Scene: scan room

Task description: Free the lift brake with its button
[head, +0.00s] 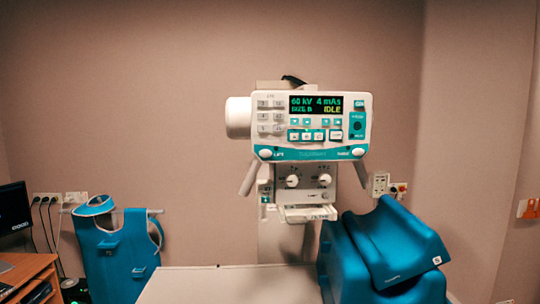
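The control head (310,125) of a white and teal x-ray unit faces me in the head view. A white oval button (265,153) sits at the lower left of its teal strip, beside a small label that seems to read LIFT. A similar white oval button (358,152) sits at the lower right, its label too small to read surely. The display (316,104) reads 60 kV, 4 mAs, SIZE B and IDLE. Whether either button is pressed cannot be told. Neither of my grippers is in view.
Angled grey handles (250,178) hang below the head on both sides. A lower panel with two knobs (292,181) is under it. A pale tabletop (225,285) lies in front. Blue padded shapes (385,250) stand right, a blue apron (115,255) left, a wooden desk (30,275) far left.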

